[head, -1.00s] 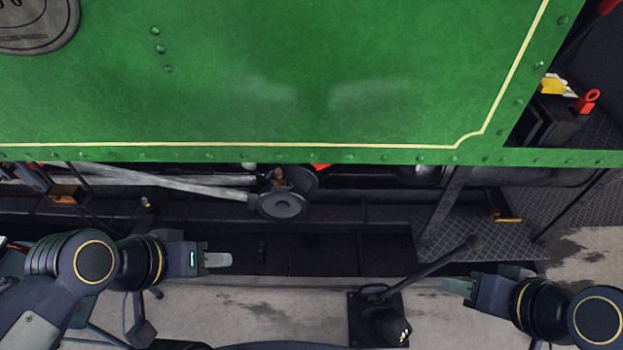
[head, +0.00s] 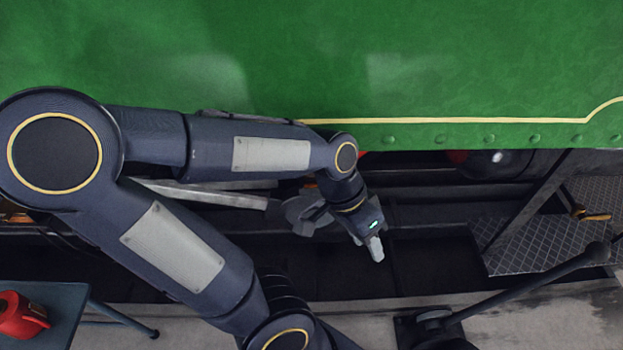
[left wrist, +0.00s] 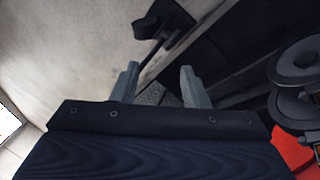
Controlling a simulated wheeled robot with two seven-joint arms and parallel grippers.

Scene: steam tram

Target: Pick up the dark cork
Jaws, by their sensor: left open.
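I cannot make out the dark cork for certain in either view; my left arm covers part of the running gear where small parts sit. My left gripper (head: 377,250) points down over the dark trough below the green side panel, just right of the round crank disc (head: 303,214). In the left wrist view my left gripper (left wrist: 158,76) has its two fingers well apart with nothing between them. The crank disc also shows at the right of that view (left wrist: 303,64). My right gripper is not in view.
The green panel (head: 430,70) overhangs at the back. A lever (head: 540,288) on a black base slants up at the right, before a chequered step (head: 525,243). A red can (head: 20,316) stands on a blue-grey stool (head: 60,297) at lower left.

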